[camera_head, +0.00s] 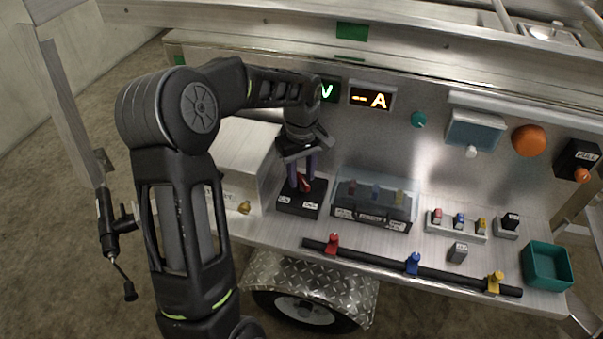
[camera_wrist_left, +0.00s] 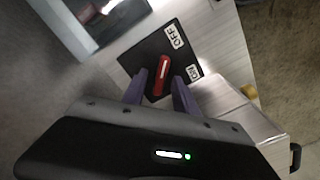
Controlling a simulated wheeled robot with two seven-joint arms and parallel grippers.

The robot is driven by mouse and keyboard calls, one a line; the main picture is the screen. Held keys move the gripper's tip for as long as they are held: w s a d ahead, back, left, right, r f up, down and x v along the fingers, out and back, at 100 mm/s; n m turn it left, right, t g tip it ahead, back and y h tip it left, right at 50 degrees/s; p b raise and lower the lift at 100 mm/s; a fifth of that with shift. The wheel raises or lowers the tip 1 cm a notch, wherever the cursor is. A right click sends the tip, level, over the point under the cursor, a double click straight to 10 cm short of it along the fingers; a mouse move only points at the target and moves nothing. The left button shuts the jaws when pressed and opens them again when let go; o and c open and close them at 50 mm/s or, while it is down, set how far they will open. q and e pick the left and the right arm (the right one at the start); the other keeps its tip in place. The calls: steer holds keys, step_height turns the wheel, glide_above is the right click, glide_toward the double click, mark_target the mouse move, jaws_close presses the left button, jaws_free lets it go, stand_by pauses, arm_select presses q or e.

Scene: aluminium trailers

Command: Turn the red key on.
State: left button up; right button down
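The red key (camera_wrist_left: 163,74) stands on a black switch box with white OFF and ON labels (camera_wrist_left: 150,48). In the head view the box (camera_head: 299,208) sits on the trailer deck, and the key (camera_head: 305,184) is partly hidden by my fingers. My left gripper (camera_head: 302,175) comes down over the box from above. In the left wrist view its two purple fingers (camera_wrist_left: 160,82) stand apart on either side of the key, with some gap visible. Contact cannot be told. The key's handle points between the fingers, with both labels to its right. My right gripper is not in view.
Right of the box is a clear-lidded case (camera_head: 372,204). A black bar (camera_head: 372,253) with red, blue and yellow pieces lies in front. A grey cabinet (camera_head: 242,160) stands left. Lit displays (camera_head: 371,97) are on the back panel. A green bin (camera_head: 547,266) is far right.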

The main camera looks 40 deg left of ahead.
arm_select(q)
steer(key=shift+c, duration=0.3)
jaws_close()
